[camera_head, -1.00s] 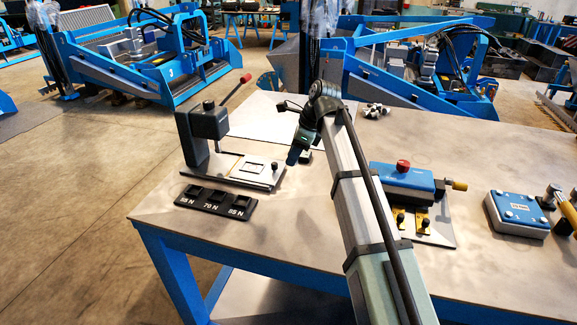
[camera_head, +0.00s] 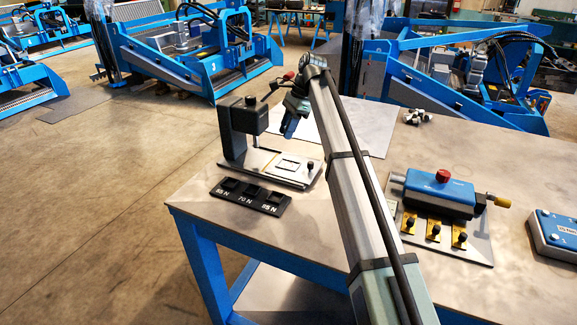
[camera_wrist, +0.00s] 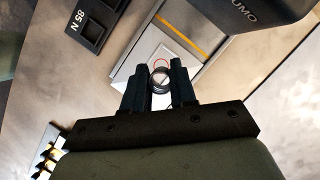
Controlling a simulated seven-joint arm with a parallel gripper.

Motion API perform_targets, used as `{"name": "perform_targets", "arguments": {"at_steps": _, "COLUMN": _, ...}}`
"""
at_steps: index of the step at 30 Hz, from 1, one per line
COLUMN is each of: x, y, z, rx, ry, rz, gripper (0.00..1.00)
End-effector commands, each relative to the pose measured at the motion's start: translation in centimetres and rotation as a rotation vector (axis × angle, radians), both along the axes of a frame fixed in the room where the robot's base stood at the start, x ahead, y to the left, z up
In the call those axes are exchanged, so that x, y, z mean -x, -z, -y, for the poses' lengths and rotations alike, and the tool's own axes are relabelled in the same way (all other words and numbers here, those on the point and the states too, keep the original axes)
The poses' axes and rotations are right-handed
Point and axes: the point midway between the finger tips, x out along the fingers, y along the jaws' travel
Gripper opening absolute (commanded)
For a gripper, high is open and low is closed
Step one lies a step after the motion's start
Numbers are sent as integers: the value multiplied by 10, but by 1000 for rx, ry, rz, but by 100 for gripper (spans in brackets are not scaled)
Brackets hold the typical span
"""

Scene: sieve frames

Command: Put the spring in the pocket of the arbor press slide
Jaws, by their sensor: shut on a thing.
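My gripper (camera_wrist: 159,85) is shut on the spring (camera_wrist: 159,83), a small dark coil between the fingertips in the wrist view. In the head view my gripper (camera_head: 290,128) is above the arbor press slide (camera_head: 275,168), and the spring cannot be made out there. The slide is a pale metal plate; it also shows beneath the fingers in the wrist view (camera_wrist: 135,72). A pale framed square (camera_head: 289,167) lies on it. In the wrist view, a reddish ring mark shows just behind the spring. The fingers and spring hide part of the slide, so the pocket is unclear.
The dark press head (camera_head: 243,118) overhangs the slide's left and shows close by in the wrist view (camera_wrist: 245,15). A black labelled spring tray (camera_head: 248,196) lies in front. A blue fixture with a red knob (camera_head: 440,192) stands right.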

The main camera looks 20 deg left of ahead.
Motion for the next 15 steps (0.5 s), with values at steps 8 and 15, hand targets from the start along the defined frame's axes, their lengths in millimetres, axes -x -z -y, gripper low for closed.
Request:
{"name": "perform_targets", "arguments": {"at_steps": 8, "x": 6, "y": 0, "z": 5, "rx": 0, "ry": -178, "rz": 0, "gripper": 0}}
{"name": "perform_targets", "arguments": {"at_steps": 15, "x": 7, "y": 24, "z": 6, "rx": 1, "ry": -197, "rz": -1, "gripper": 0}}
